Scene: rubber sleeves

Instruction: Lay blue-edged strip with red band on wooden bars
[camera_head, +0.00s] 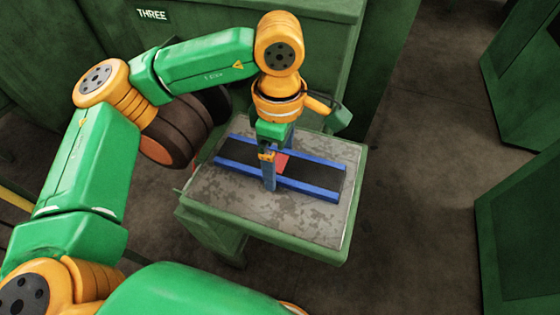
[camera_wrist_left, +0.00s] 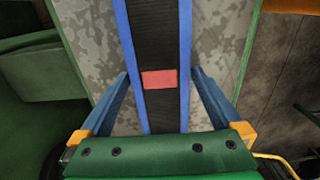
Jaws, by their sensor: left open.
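The strip is black with blue long edges and a red band across its middle. It lies flat on the worn grey top of a green-sided table (camera_head: 325,228). In the head view the strip (camera_head: 315,170) runs slantwise, with its red band (camera_head: 282,163) partly behind my gripper. My left gripper (camera_head: 278,166) points down over the strip's middle. In the left wrist view the strip (camera_wrist_left: 155,40) passes between the open blue fingers (camera_wrist_left: 160,74), one outside each blue edge, with the red band (camera_wrist_left: 159,80) between them. I cannot make out wooden bars. My right gripper is not in view.
A green wall with a "THREE" sign (camera_head: 152,14) stands behind the table. Green cabinets (camera_head: 520,225) stand at the right, across open brown floor (camera_head: 420,190). The grey tabletop in front of the strip is bare.

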